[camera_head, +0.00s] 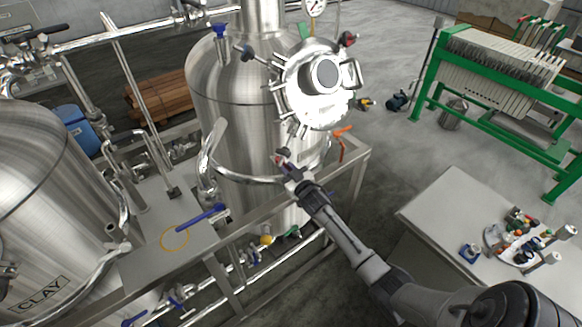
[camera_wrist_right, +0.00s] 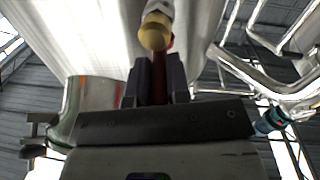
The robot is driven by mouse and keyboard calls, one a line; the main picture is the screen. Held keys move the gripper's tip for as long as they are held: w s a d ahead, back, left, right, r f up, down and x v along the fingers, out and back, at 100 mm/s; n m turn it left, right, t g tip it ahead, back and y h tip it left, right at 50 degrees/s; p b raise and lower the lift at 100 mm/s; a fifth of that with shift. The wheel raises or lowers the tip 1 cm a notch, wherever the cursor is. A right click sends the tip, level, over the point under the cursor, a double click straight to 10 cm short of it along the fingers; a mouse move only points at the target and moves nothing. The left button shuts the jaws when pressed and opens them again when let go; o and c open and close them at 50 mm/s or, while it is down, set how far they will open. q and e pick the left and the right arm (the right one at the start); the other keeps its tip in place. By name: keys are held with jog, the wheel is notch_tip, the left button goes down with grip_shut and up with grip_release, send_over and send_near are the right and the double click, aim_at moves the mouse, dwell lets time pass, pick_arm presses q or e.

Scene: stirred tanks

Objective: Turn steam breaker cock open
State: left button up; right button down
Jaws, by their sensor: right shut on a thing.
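My right gripper (camera_head: 285,163) reaches in from the lower right to the front of the middle steel tank (camera_head: 225,95). It is shut on the red handle of a small cock; a bit of red shows at its fingertips. In the right wrist view the dark red handle (camera_wrist_right: 158,70) stands between the two fingers of the gripper (camera_wrist_right: 154,82). The brass-coloured cock body (camera_wrist_right: 155,32) is just beyond the fingertips. No label on this cock is readable. The fingers hide part of the handle. My left gripper is not in view.
An orange lever (camera_head: 342,131) is right of the gripper on the tank. A steel frame rail (camera_head: 262,219) runs below. A blue lever (camera_head: 200,216) lies at left, near the CLAY tank (camera_head: 35,215). A table (camera_head: 440,212) with small parts stands at right.

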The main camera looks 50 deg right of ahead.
jog(key=c, duration=1.1)
grip_release()
jog(key=b+v, duration=0.1)
jog(key=v, duration=1.3)
jog(key=shift+b, duration=0.35)
jog(key=shift+w, duration=0.1)
